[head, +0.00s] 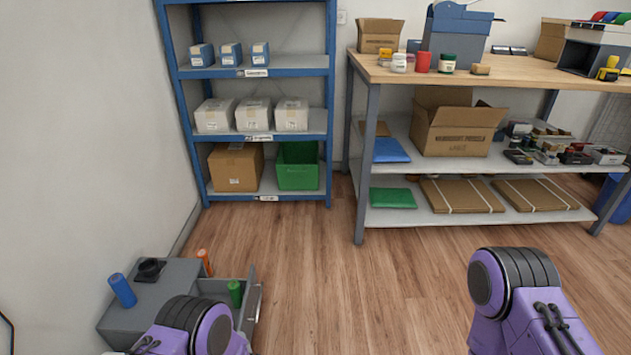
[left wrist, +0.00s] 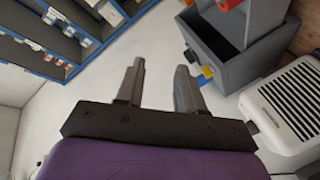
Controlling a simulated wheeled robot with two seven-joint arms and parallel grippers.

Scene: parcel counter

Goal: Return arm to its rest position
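My left gripper (left wrist: 160,85) shows in the left wrist view, its two grey fingers apart with nothing between them. Pale wall or floor lies behind the fingers. In the head view a purple and black link of my left arm (head: 195,325) shows at the bottom left, in front of a grey drawer cabinet (head: 150,305). A link of my right arm (head: 515,290) shows at the bottom right. Neither gripper's fingers are visible in the head view.
The cabinet's open drawer (head: 255,300) holds a green cylinder (head: 235,293). A blue cylinder (head: 122,290) and an orange cylinder (head: 205,262) are at the cabinet. A blue shelf rack (head: 330,100) and a workbench (head: 362,150) stand behind. The wooden floor (head: 370,290) between my arms is clear.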

